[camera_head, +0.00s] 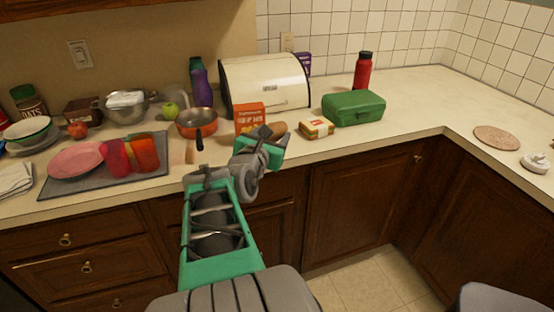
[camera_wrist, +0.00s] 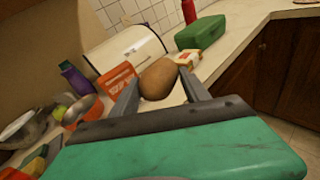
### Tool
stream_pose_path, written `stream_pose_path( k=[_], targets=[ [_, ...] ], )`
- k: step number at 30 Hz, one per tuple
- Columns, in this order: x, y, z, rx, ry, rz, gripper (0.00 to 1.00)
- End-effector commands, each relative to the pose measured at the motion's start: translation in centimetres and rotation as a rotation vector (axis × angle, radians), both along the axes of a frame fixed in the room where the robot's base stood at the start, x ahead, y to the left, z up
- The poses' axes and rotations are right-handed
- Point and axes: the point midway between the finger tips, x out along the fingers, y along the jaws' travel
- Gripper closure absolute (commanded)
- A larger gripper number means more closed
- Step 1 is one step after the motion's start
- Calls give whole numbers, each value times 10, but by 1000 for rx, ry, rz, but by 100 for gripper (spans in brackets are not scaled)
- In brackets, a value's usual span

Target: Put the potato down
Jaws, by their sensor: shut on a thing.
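The potato (camera_wrist: 158,80) is brown and oval. In the wrist view it sits between the two fingers of my gripper (camera_wrist: 160,90), which is shut on it. In the head view the potato (camera_head: 277,130) shows just past my gripper (camera_head: 268,140), near the front of the counter, between an orange box and a wrapped sandwich. My wrist hides part of the potato's near side there. I cannot tell whether the potato touches the counter (camera_head: 390,138).
The orange box (camera_head: 250,118) stands close left of the potato, and the sandwich (camera_head: 317,127) lies close right. A green lunch box (camera_head: 353,108), a red bottle (camera_head: 363,70) and a bread bin (camera_head: 265,82) are farther back. A pan (camera_head: 196,122) is at left. The counter's right stretch is mostly clear.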

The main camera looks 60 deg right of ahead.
Motion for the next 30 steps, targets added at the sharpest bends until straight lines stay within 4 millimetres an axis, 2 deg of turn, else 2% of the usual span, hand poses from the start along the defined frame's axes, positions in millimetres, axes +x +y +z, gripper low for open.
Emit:
stream_pose_path(
  k=[1,3,6,8,11,19,21,24,30],
  targets=[
    [-25,-10,2,-11,-5,-51,94],
    [-49,-18,7,-21,-10,-101,94],
    [-70,-24,12,-31,-14,-143,94],
    [-73,-27,11,-32,-13,-153,94],
    [-59,-37,2,-30,-11,-153,94],
    [3,-82,-35,-30,-10,-152,94],
    [13,-89,-54,-29,-9,-152,94],
    [26,-98,-71,-30,-11,-153,94],
    [38,-108,-89,-32,-12,-153,94]
  ],
)
